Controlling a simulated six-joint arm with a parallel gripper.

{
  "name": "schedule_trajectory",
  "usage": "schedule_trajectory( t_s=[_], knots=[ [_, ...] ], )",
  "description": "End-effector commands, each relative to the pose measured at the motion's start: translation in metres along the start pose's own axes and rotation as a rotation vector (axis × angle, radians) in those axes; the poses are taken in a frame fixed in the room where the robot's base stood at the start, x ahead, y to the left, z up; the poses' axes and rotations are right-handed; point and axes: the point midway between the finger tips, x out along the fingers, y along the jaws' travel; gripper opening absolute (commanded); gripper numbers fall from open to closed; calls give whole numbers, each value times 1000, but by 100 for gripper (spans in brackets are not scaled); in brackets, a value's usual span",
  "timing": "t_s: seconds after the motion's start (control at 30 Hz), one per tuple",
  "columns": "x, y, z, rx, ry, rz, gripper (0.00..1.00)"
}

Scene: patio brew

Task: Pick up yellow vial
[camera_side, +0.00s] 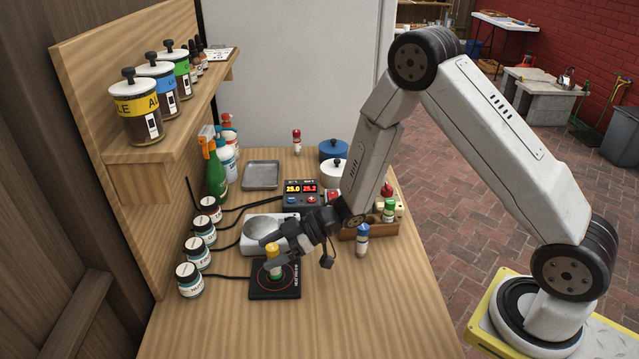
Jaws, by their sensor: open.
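The yellow vial (272,252) has a yellow cap and a pale body with a green band near its base. It stands upright on the black square heating plate (287,292) at the front of the bench. My gripper (270,252) reaches in from the right, low and nearly level, with its jaws open. One finger lies behind the vial and one in front, so the vial appears to stand between them. I cannot tell whether either finger touches it.
A white scale with a round pan (262,227) stands just behind. A blue-capped vial (362,240) stands to the right, beside a wooden rack (357,231) with several vials. White-lidded jars (190,280) line the left. The front bench is clear.

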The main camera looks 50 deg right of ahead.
Motion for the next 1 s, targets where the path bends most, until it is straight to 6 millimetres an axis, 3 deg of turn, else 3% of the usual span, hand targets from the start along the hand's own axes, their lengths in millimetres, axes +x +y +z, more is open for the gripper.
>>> schedule_trajectory(
  t_s=[0.37,0.6,1.0],
  knots=[
    [0,0,0,0,0,0,77],
    [0,0,0,0,0,0,0],
    [-1,0,-2,0,0,0,0]
  ],
)
